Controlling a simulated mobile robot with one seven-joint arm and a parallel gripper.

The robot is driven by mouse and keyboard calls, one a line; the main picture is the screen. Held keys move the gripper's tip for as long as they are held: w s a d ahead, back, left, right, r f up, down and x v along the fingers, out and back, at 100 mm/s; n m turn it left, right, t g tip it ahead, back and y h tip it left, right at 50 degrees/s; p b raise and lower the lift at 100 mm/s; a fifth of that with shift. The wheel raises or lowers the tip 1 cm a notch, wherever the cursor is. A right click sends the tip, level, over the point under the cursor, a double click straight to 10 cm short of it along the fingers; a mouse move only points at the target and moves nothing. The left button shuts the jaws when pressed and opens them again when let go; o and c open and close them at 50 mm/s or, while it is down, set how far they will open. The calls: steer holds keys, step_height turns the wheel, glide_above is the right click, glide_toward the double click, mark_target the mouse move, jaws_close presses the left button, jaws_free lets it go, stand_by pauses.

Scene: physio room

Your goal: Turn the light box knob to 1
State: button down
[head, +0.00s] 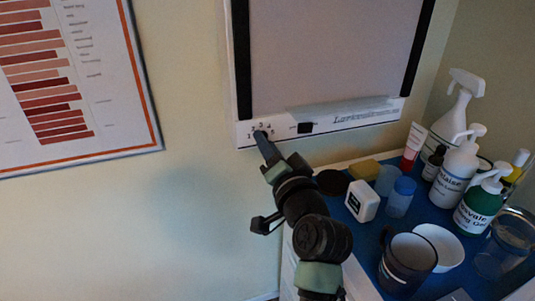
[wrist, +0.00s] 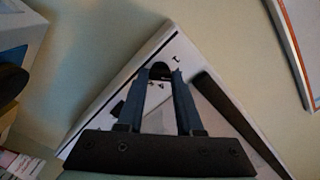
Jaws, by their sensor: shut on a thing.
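The light box (head: 320,60) hangs on the wall, its screen grey and unlit, with a white lower strip. At the left of that strip the dark knob (wrist: 160,70) sits among small printed numbers. My gripper (head: 261,136) reaches up to it from below. In the wrist view my gripper (wrist: 162,78) has its two fingers on either side of the knob, shut on it. The fingers hide most of the knob in the head view, and I cannot tell which number it points to.
A blue-topped cart (head: 365,232) stands below right, crowded with spray and pump bottles (head: 457,165), cups (head: 407,262), a white bowl (head: 440,245) and a yellow sponge (head: 364,169). A framed chart (head: 75,80) hangs at left. The wall between is clear.

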steer(key=shift+f+n+b, duration=0.1)
steer(key=shift+n+b, duration=2.2)
steer(key=shift+n, duration=1.6)
steer(key=c, duration=0.6)
jaws_free()
steer(key=shift+o, duration=0.2)
steer(key=p+v, duration=0.1)
steer(key=v, duration=1.2)
